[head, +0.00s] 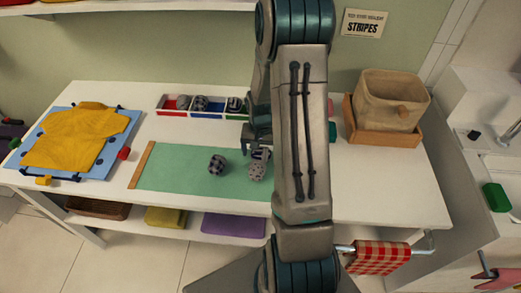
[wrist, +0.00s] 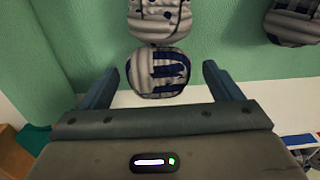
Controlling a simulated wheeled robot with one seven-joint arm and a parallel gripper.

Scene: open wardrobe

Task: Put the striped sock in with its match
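Three rolled grey socks lie on the green mat (head: 170,170). One with dark blue stripes (wrist: 158,72) sits in front of my open gripper (wrist: 160,88), between the fingertip lines; I cannot tell if the fingers touch it. In the head view this sock (head: 261,154) is partly hidden by my arm. A sock with dark spots (wrist: 160,20) lies against it, also in the head view (head: 256,172). A third sock (head: 217,164) lies apart to the left. A divided tray (head: 172,113) behind the mat has red, blue and green sections with rolled socks; their patterns are too small to tell.
A yellow shirt (head: 75,138) lies on a blue board at the left. A beige bin (head: 390,100) in a wooden tray stands at the right. A wall sign (head: 363,23) reads "STRIPES". A checked red cloth (head: 381,257) hangs on the front rail.

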